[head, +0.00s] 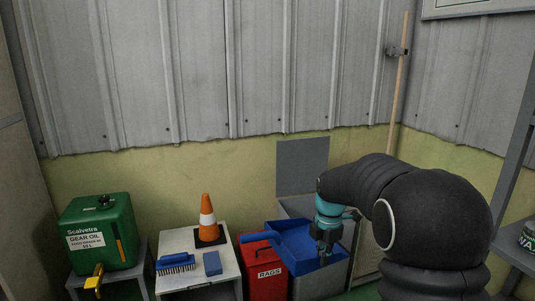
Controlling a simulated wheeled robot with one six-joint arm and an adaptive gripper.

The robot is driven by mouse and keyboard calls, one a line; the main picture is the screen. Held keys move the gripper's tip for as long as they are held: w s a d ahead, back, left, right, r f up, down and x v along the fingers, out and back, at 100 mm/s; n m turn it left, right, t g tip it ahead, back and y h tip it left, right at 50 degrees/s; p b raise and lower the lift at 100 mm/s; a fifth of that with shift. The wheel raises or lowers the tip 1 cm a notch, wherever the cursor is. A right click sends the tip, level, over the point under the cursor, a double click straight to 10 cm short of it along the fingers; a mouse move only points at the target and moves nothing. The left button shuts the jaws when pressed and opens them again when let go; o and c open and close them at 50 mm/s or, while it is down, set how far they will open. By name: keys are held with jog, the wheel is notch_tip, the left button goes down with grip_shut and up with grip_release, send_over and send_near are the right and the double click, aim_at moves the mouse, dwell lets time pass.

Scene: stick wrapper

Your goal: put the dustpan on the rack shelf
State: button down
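A blue dustpan (288,236) lies, slightly tilted, over a grey box-like stand in the lower middle of the head view. My gripper (324,253) points down at the dustpan's right part, with its dark fingers close to or on it. The fingers are small and dark against the blue, so I cannot tell whether they grip it. The rack (516,255) stands at the right edge, with part of one shelf in view.
A red rags bin (264,277) stands beside the dustpan. A green oil can (98,235) is at left. A tin (527,238) sits on the rack.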

jog(key=m, duration=0.1)
jog(key=w+m, duration=0.1)
jog(key=m, duration=0.1)
jog(key=shift+d+m, duration=0.15)
jog(key=shift+m, duration=0.15)
jog(key=m, duration=0.2)
jog(key=w+f+m, duration=0.1)
jog(key=m, duration=0.1)
jog(key=shift+f, duration=0.1)
notch_tip(320, 180, down, 4)
jog(key=m, duration=0.6)
jog(key=shift+d, duration=0.15)
jog(key=s+f+m+p, duration=0.1)
jog(key=s+f+m, duration=0.3)
jog(key=f, duration=0.3)
jog(key=s+f+m+p, duration=0.1)
jog(key=s+f+m, duration=0.3)
jog(key=f, duration=0.3)
jog(key=shift+s+f+m+p, duration=0.2)
jog(key=shift+m+p, duration=0.15)
jog(key=shift+m, duration=0.35)
